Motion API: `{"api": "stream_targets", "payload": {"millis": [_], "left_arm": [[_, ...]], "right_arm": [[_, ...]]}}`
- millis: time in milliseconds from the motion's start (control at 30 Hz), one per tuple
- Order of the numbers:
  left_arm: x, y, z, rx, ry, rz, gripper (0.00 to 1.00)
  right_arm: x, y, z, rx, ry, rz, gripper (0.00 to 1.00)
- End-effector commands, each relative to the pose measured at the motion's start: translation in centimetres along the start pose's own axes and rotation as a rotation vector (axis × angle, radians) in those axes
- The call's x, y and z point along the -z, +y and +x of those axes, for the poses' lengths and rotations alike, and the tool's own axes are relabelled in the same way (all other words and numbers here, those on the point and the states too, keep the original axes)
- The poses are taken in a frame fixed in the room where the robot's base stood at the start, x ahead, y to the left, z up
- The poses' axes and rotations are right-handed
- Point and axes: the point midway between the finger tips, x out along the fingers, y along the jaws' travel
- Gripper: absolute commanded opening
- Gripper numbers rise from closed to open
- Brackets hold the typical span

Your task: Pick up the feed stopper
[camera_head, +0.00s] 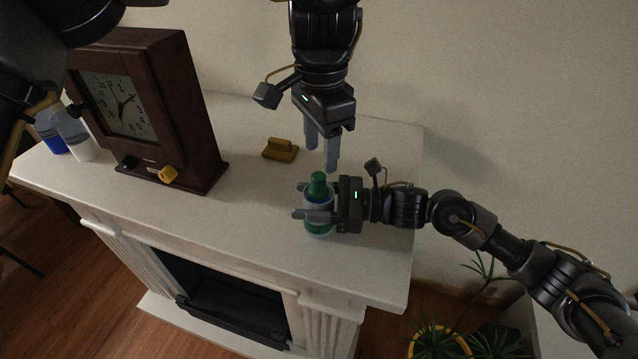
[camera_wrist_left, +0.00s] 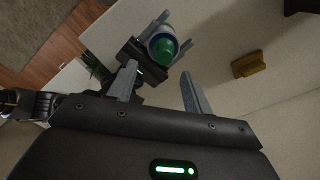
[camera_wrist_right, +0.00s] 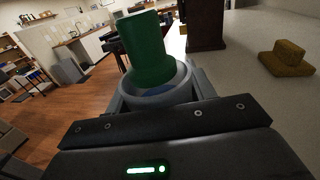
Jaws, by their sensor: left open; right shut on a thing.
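I take this green piece to be the feed stopper. My right gripper (camera_head: 301,203) is shut around the bottle from the right; its fingers hide part of the bottle. In the right wrist view the stopper (camera_wrist_right: 146,48) rises above the bottle's rim (camera_wrist_right: 155,92). My left gripper (camera_head: 322,155) is open and empty, pointing down just above and behind the stopper. The left wrist view shows the stopper (camera_wrist_left: 166,50) beyond the fingers, apart from them.
A yellow stepped block (camera_head: 281,150) lies on the mantel (camera_head: 250,205) behind and left of the bottle. A dark wooden clock (camera_head: 180,110) stands at left, with blue and white bottles (camera_head: 72,133) beside it. The mantel between clock and bottle is mostly clear.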

Motion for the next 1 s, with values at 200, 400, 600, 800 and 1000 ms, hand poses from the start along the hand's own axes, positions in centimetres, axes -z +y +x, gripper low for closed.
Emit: {"api": "stream_targets", "payload": {"millis": [200, 400, 600, 800, 1000], "left_arm": [[0.0, 0.0, 2.4, 0.000, 0.001, 0.001, 0.50], [0.0, -0.1, 2.9, 0.000, 0.001, 0.000, 0.50], [-0.1, -0.7, 5.6, 0.000, -0.002, 0.000, 0.50], [0.0, -0.7, 7.6, 0.000, 0.001, 0.001, 0.50], [0.0, -0.7, 7.8, 0.001, 0.001, 0.000, 0.50]], "right_arm": [[0.0, 0.0, 0.0, 0.000, 0.001, 0.000, 0.25], [0.0, 0.0, 0.0, 0.000, 0.001, 0.001, 0.25], [0.0, 0.0, 0.0, 0.000, 0.000, 0.000, 0.25], [0.0, 0.0, 0.0, 0.000, 0.001, 0.000, 0.25], [0.0, 0.0, 0.0, 0.000, 0.001, 0.000, 0.25]]}}
